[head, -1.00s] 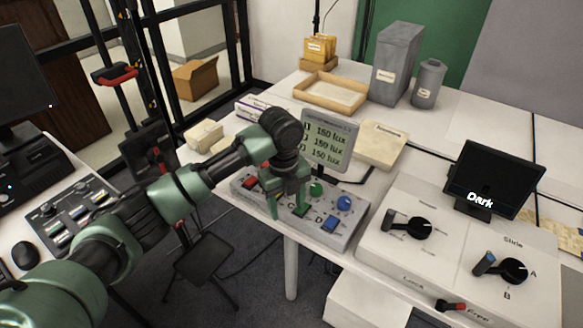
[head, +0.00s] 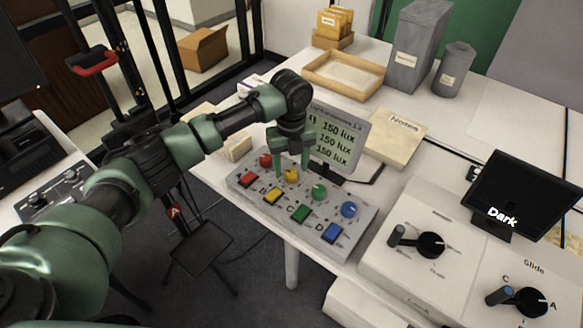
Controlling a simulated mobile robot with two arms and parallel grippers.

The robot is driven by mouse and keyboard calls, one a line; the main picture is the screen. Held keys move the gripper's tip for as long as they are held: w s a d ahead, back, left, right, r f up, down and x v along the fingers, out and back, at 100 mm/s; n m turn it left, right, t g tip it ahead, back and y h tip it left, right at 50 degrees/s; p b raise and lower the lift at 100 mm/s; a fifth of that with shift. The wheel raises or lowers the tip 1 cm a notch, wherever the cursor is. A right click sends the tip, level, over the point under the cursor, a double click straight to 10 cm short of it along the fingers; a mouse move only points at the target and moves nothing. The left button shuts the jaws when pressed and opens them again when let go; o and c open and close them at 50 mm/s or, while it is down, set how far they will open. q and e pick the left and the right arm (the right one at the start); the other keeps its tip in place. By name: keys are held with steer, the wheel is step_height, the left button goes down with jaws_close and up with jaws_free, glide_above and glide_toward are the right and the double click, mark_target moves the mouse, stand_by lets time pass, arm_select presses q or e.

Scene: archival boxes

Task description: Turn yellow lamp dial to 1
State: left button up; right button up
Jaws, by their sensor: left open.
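The yellow lamp dial (head: 291,176) is a round knob on the grey control panel (head: 327,217), second from the left in the row of dials. My left gripper (head: 291,168) is open, pointing down over the yellow dial, with a finger to either side of it in the picture. I cannot tell whether the fingers touch the dial. The dial's pointer and marks are too small to read. The screen (head: 338,137) behind the panel shows several lines of "150 lux". My right gripper is not in view.
Red (head: 266,160), green (head: 319,191) and blue (head: 348,209) dials flank the yellow one, with coloured square buttons in front. A white console (head: 428,270) with black dials and a dark screen (head: 525,195) stand at the right. A wooden tray (head: 343,82) lies behind.

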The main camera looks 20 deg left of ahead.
arm_select(q)
steer(key=shift+f, duration=0.65)
steer(key=shift+w+f, duration=0.1)
steer(key=shift+f, duration=0.35)
jaws_close()
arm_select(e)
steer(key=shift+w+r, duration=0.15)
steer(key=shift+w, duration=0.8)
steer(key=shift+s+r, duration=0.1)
